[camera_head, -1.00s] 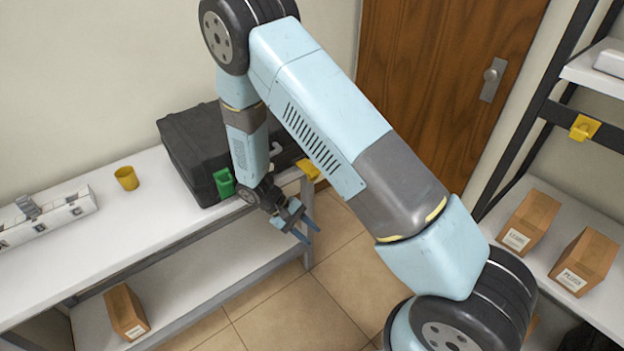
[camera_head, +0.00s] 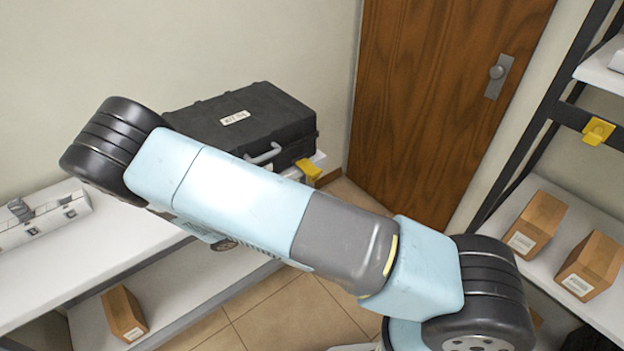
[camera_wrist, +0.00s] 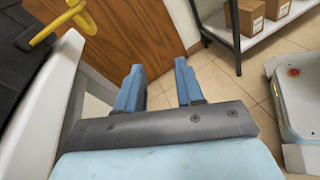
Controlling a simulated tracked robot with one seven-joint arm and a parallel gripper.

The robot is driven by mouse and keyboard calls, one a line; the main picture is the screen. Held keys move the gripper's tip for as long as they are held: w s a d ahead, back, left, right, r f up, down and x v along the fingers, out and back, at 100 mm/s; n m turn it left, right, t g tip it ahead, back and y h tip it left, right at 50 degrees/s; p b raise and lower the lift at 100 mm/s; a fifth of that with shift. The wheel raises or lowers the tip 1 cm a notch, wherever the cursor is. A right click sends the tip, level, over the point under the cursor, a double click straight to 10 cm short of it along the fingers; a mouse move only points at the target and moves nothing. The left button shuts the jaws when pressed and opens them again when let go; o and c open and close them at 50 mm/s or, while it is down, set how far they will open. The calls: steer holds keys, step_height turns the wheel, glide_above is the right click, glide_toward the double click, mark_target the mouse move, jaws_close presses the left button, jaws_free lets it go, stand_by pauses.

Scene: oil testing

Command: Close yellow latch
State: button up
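The yellow latch (camera_head: 308,168) sticks out at the right end of the front of the closed black case (camera_head: 250,118). In the wrist view the yellow latch (camera_wrist: 62,27) is at the upper left, beside the dark case (camera_wrist: 22,60), and stands out over the white bench edge. My gripper (camera_wrist: 160,68) is open and empty, with its two blue fingers apart over the floor to the right of the latch, not touching it. In the head view my arm hides the gripper and the case's left front.
The white bench (camera_head: 120,232) carries the case and a white box (camera_head: 40,218). A brown door (camera_head: 430,100) stands behind. A shelf rack (camera_head: 560,220) at the right holds cartons and has a yellow piece (camera_head: 597,131) on its frame. The floor between is clear.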

mark_target(312, 181)
steer(key=w+a+r+n+t, duration=0.2)
steer(key=a+r+n+t, duration=0.2)
steer(key=a+r, duration=0.1)
steer(key=x, duration=1.4)
steer(key=shift+w+r, duration=0.15)
steer(key=shift+r, duration=0.15)
steer(key=shift+c, duration=0.4)
jaws_close()
